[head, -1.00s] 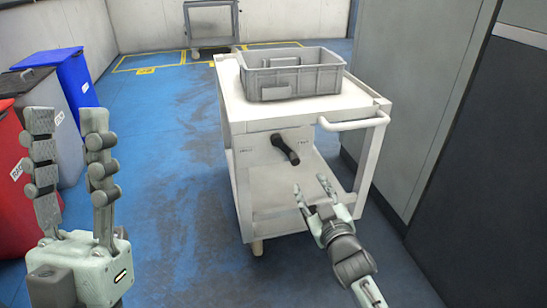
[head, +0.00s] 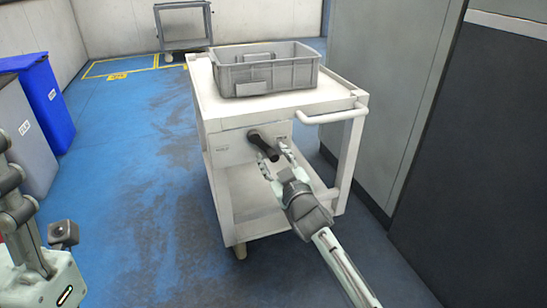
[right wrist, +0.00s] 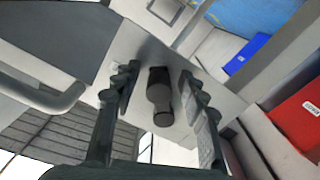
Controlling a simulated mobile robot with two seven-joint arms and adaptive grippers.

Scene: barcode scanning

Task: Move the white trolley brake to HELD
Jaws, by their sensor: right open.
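The white trolley (head: 285,105) stands in the middle of the head view. Its black brake lever (head: 263,145) sticks out of the white front panel, angled down to the right. My right gripper (head: 276,161) is open at the lever, with a finger on either side of its lower end. In the right wrist view the lever (right wrist: 160,97) lies between the two open fingers (right wrist: 161,88), with gaps on both sides. The panel lettering is too small to read.
A grey crate (head: 265,70) sits on the trolley top. A white handle (head: 331,116) sticks out at its right corner. Grey cabinets (head: 385,110) stand close on the right. Blue (head: 45,100) and grey (head: 22,140) bins stand left. The blue floor between is clear.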

